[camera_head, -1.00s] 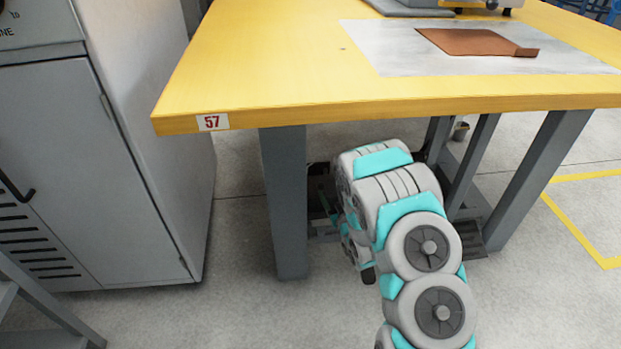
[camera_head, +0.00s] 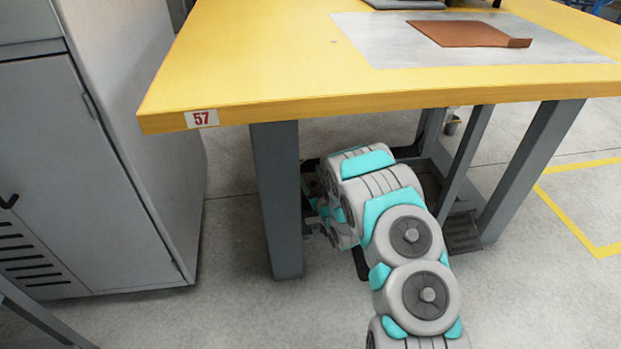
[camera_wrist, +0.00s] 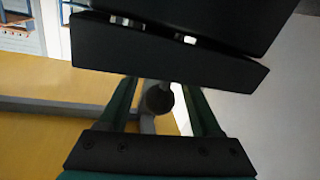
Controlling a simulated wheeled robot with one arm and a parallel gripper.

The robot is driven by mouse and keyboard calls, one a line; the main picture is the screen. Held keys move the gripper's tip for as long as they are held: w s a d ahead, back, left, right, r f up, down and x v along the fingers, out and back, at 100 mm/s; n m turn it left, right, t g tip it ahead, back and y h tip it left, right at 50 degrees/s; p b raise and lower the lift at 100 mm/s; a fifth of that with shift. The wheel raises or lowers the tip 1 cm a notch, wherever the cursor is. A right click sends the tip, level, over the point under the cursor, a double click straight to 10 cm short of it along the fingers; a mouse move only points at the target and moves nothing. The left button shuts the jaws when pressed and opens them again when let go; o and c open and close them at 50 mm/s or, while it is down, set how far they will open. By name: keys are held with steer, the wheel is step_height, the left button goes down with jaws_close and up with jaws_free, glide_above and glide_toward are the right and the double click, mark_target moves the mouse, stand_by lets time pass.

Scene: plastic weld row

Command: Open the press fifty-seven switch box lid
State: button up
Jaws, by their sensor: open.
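The bench marked 57 (camera_head: 202,118) has a yellow top and grey legs. My arm reaches in under it in the head view, and my gripper's tips are hidden there. In the wrist view my gripper (camera_wrist: 162,92) is open, with two dark green fingers spread apart. A dark round knob (camera_wrist: 159,99) shows between the fingers. A black slab (camera_wrist: 165,52) crosses above the fingers and hides their ends, with a thin gap showing light spots above it. I cannot tell whether this slab is the switch box lid, and no switch box is clearly visible in the head view.
A grey cabinet (camera_head: 85,150) stands left of the bench, with a strip of floor between. A bench leg (camera_head: 277,200) is close to the left of my arm. A brown sheet (camera_head: 470,34) lies on a pale plate on the bench top. Open floor lies to the right.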

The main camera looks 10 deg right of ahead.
steer(key=shift+w, duration=0.15)
jaws_close()
stand_by(0.4)
stand_by(1.0)
